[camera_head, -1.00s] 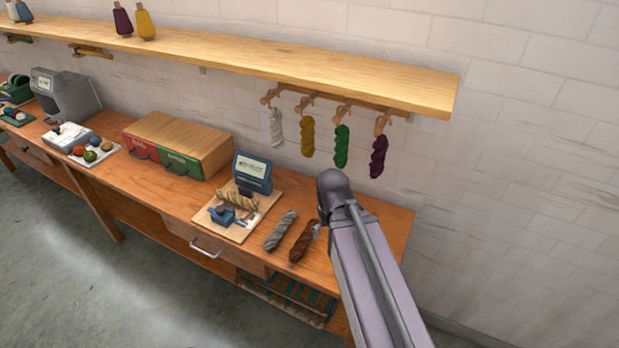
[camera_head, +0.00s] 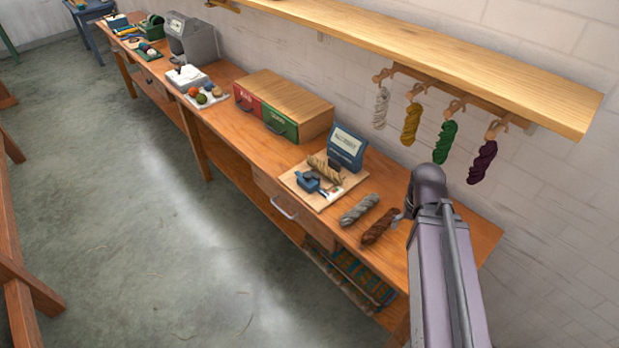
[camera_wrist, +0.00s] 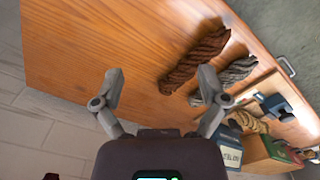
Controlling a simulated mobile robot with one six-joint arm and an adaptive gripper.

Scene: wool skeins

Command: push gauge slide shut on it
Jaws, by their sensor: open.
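The gauge is a pale board (camera_head: 319,205) on the bench, with a blue slide block (camera_head: 308,182) at its front. A tan twisted skein (camera_head: 325,170) lies on the board behind the block, and a blue display (camera_head: 346,148) stands at the back. I cannot tell how wide the slide's gap is. In the wrist view the blue block (camera_wrist: 276,104) and tan skein (camera_wrist: 248,122) are at the right. My gripper (camera_wrist: 160,76) is open and empty, its fingers spread, to the side of the gauge past the loose skeins. In the head view my arm mostly hides it.
A grey skein (camera_head: 359,209) and a brown skein (camera_head: 379,226) lie on the bench between gauge and gripper. A red and green drawer box (camera_head: 300,100) stands left of the gauge. Several skeins hang from pegs under the wooden shelf (camera_head: 450,55). Open floor (camera_head: 160,220) lies before the bench.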

